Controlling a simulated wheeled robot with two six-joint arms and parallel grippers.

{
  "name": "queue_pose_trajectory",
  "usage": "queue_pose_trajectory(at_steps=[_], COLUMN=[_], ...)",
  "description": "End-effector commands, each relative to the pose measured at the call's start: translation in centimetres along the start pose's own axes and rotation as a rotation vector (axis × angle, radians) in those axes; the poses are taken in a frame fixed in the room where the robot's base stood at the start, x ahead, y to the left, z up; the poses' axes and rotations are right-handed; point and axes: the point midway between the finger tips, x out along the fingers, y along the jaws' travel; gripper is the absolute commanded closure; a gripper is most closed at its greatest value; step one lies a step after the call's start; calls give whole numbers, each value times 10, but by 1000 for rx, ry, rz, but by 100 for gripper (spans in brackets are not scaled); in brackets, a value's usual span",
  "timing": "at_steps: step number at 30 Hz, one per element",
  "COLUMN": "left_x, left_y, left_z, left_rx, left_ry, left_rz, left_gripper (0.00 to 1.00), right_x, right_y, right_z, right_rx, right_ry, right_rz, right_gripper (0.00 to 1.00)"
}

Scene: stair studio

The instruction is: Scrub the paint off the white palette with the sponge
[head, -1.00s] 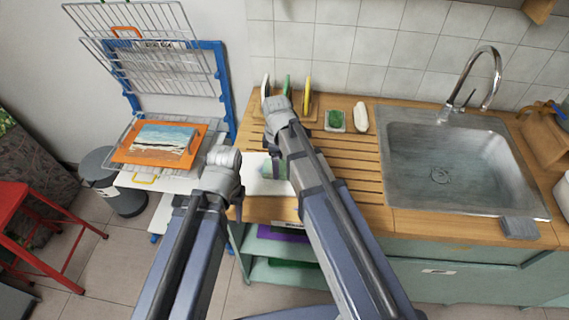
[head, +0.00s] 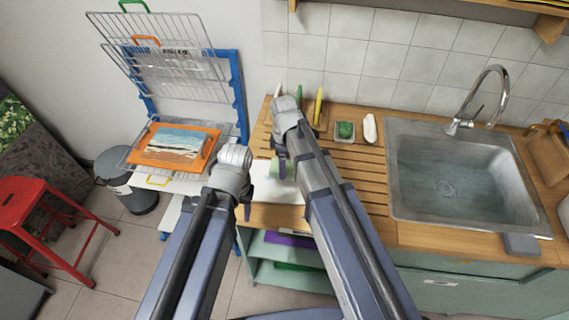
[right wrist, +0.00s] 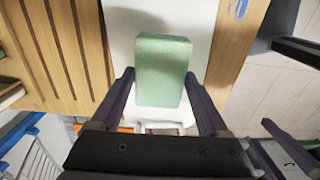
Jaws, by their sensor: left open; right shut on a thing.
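The white palette (head: 288,196) lies at the left end of the wooden counter, partly hidden by my arms. The sponge also shows in the head view (head: 284,171) below my right gripper (head: 279,158). My left gripper (head: 247,203) is open and empty, beside the palette's left edge.
A metal sink (head: 455,180) is at the right of the counter (head: 345,165). A small dish with something green (head: 344,131) and a white oval thing (head: 370,128) stand behind. A drying rack (head: 243,100) with a painting (head: 180,142) is left; a red stool (head: 22,200) stands further left.

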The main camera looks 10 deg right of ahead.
Motion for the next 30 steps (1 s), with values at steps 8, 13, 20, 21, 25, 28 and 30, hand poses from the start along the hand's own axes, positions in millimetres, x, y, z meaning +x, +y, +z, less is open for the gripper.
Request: queue_pose_trajectory(at_steps=[8,13,20,21,25,28,30], left_x=[-17,-16,-26,-30,-43,-48,-48], left_y=[-2,-2,-2,-3,-4,-5,-5], left_z=[1,1,2,2,2,3,3], left_rx=[0,0,0,0,0,0,0], left_ry=[0,0,0,0,0,0,0], left_rz=[0,0,0,0,0,0,0], left_gripper=[50,50,50,50,50,50,50], right_x=[-17,-16,-27,-30,-43,-48,-48], right_y=[0,0,0,0,0,0,0], right_z=[0,0,0,0,0,0,0], right_rx=[0,0,0,0,0,0,0], right_ry=[0,0,0,0,0,0,0], right_rz=[0,0,0,0,0,0,0], right_gripper=[66,66,66,66,66,66,66])
